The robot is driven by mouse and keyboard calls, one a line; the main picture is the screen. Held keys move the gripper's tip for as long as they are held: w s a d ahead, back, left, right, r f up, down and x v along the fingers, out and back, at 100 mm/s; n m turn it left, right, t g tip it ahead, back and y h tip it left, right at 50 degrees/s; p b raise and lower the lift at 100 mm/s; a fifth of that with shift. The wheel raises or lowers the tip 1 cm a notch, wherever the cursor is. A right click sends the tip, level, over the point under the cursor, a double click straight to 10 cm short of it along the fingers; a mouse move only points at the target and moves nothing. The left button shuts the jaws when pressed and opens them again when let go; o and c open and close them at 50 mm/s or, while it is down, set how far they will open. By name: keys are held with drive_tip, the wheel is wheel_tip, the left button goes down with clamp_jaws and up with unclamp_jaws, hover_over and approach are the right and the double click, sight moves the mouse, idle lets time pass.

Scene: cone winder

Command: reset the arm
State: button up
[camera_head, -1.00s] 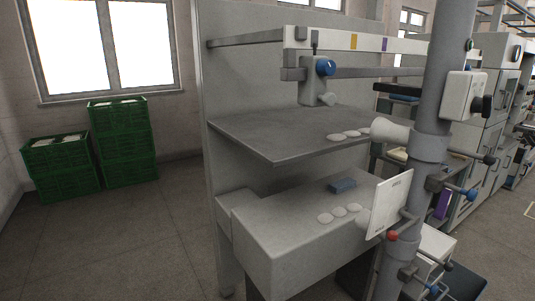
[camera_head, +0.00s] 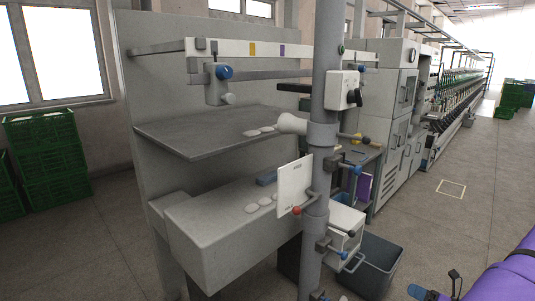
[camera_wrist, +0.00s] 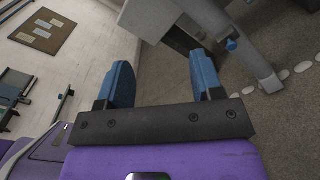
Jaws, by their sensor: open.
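My gripper (camera_wrist: 163,80) shows in the wrist view with its two blue fingers apart and nothing between them. Behind the fingers are the grey floor and part of the grey machine stand. In the head view, my purple arm (camera_head: 510,272) enters at the lower right corner. A blue part near the hand (camera_head: 420,292) shows at the bottom edge, partly cut off.
A grey stand with a shelf (camera_head: 215,130) and a tall grey post (camera_head: 325,90) with knobs are left of my arm. A dark bin (camera_head: 385,265) stands at its foot. Green crates (camera_head: 45,150) are at far left. Floor at right (camera_head: 470,150) is clear.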

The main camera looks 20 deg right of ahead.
drive_tip(key=w+a+r+n+g+y, duration=0.1)
drive_tip(key=w+a+r+n+g, duration=0.2)
drive_tip(key=a+r+n+g, duration=0.5)
drive_tip(key=w+a+r+n+g, duration=0.2)
drive_tip(key=w+a+r+n, duration=0.3)
drive_tip(key=r, duration=0.7)
drive_tip(key=w+a+r+n+g+y, duration=0.1)
drive_tip(key=w+a+r+n+g, duration=0.1)
drive_tip(key=a+r+n+g, duration=0.5)
drive_tip(key=s+a+r+n+t+h, duration=0.3)
drive_tip(key=s+a+r+n, duration=0.4)
drive_tip(key=r+n, duration=0.3)
drive_tip(key=s+a+r+n+t+h, duration=0.3)
drive_tip(key=s+a+r+n+h, duration=0.3)
drive_tip(key=r, duration=0.5)
drive_tip(key=s+a+n, duration=0.2)
drive_tip(key=a+n, duration=0.1)
drive_tip(key=shift+s+a+r+n+h, duration=0.2)
drive_tip(key=shift+s+r+n+h, duration=0.1)
drive_tip(key=shift+r+n, duration=0.1)
